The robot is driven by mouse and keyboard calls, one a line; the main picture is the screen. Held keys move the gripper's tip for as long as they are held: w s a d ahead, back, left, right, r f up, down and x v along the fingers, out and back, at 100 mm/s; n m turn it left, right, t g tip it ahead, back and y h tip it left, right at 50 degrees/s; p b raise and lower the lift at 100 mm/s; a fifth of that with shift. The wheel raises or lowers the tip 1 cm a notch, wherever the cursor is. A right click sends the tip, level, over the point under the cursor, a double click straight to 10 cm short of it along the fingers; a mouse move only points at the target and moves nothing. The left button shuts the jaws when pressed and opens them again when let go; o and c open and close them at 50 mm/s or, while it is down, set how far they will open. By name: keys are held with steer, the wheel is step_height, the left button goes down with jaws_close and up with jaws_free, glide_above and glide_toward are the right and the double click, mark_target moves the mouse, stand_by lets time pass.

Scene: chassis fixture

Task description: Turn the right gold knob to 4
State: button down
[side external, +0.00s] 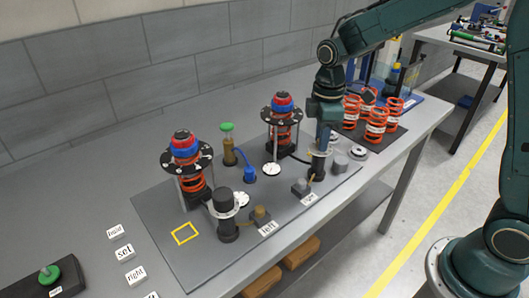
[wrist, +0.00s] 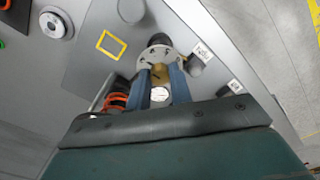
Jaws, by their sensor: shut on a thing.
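My gripper (side external: 320,150) points down over the right-hand black post (side external: 318,170) on the grey fixture plate. In the wrist view my gripper's two blue fingers (wrist: 160,82) are closed on the right gold knob (wrist: 158,73). A pale round dial plate (wrist: 148,58) shows just beyond the fingertips. The knob's pointer and the dial numbers are too small or hidden to read. The left post with its white dial ring (side external: 225,200) stands apart, near the tag reading "left" (side external: 268,228).
Two spring assemblies with red and blue tops (side external: 184,145) (side external: 283,103) stand behind the posts. Orange springs (side external: 377,124) stand on a dark mat at the right. A yellow square outline (side external: 185,233) marks bare plate at the left. Loose word tags (side external: 124,252) lie at the front left.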

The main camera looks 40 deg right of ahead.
steer(key=shift+m, duration=0.3)
steer(key=shift+m, duration=3.2)
steer(key=c, duration=1.4)
jaws_free()
steer(key=shift+r, duration=3.5)
